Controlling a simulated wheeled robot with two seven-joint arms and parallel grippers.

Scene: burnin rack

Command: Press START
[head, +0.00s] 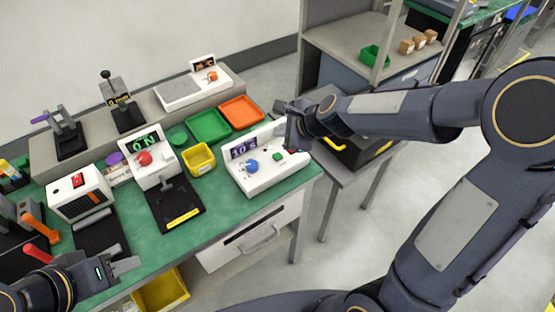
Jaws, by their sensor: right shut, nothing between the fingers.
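A white timer box (262,176) sits at the right end of the green bench. It has a dark display (243,148), a blue knob (251,166) and a small green button (277,155). I cannot read any START label. My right gripper (291,146) is shut and empty, pointing down over the back right part of this box, just right of the green button. Whether it touches the box I cannot tell, and it hides part of the panel. My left gripper (130,264) is open and empty over the bench's front left, away from the box.
A white unit with a red knob (143,158), a yellow bin (199,159), a green tray (208,125) and an orange tray (241,112) stand left of the box. A black device with a yellow label (176,205) lies in front. A side table (345,172) stands to the right.

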